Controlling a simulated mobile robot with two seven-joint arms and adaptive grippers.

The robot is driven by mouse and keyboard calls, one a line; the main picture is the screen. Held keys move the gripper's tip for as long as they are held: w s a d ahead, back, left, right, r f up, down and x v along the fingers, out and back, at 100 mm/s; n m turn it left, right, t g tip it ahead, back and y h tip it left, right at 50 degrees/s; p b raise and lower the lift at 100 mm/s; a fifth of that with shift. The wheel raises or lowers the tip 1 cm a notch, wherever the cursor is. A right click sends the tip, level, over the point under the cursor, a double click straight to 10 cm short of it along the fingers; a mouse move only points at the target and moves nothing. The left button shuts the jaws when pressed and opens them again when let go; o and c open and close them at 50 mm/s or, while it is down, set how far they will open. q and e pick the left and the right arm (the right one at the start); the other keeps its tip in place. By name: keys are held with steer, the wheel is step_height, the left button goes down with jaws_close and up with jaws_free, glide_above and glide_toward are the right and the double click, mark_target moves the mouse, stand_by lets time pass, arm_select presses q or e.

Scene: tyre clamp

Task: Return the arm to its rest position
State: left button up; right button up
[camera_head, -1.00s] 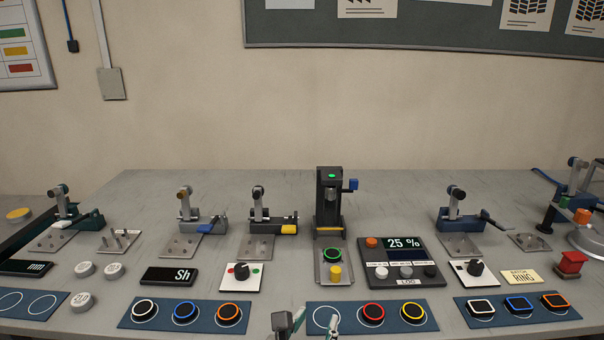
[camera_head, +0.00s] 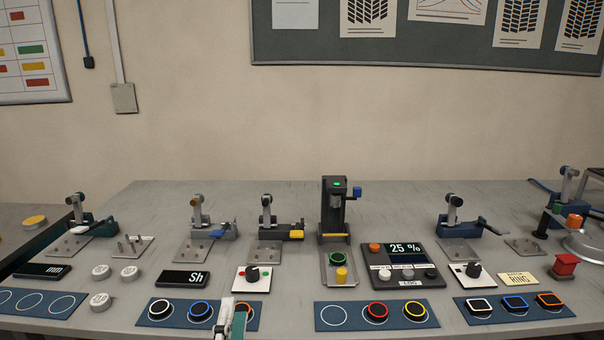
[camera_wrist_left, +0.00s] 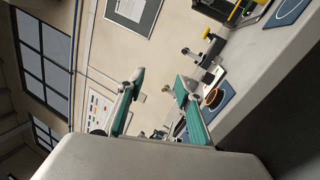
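My left gripper (camera_head: 232,318) shows at the bottom of the head view, in front of the blue mat (camera_head: 148,320) with white, blue and orange rings. It partly covers the orange ring (camera_head: 247,308). In the left wrist view its two green fingers (camera_wrist_left: 160,84) stand apart with nothing between them. The wrist view is turned on its side, with the wall, window and bench edge tilted. The rest of the left arm is out of the head view. My right gripper is in neither view.
The grey bench (camera_head: 290,200) carries several lever clamps, a black press (camera_head: 334,208) with a green ring (camera_head: 334,253) at its base, and a panel reading 25 % (camera_head: 402,245). A second mat (camera_head: 350,325) holds red and yellow rings. A red button block (camera_head: 565,263) stands at right.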

arm_select(q)
steer(key=s+d+f+m+g+h, duration=0.1)
steer(key=s+f+m+g+h, duration=0.2)
steer(key=f+m, duration=0.6)
steer(key=s+f+m+g+h, duration=0.2)
steer(key=s+f+m+h, duration=0.1)
steer(key=f+m, duration=0.6)
steer(key=s+a+f+m+g+y, duration=0.1)
steer(key=s+a+f+m+g, duration=0.2)
steer(key=f, duration=0.5)
steer(key=s+a+f+m+g+y, duration=0.2)
steer(key=s+a+f, duration=0.3)
steer(key=f, duration=0.3)
steer(key=shift+s+a+f+m+g, duration=0.3)
steer(key=shift+s+a+m+g, duration=0.1)
steer(key=shift+m, duration=0.4)
steer(key=shift+w, duration=0.1)
steer(key=shift+d, duration=0.15)
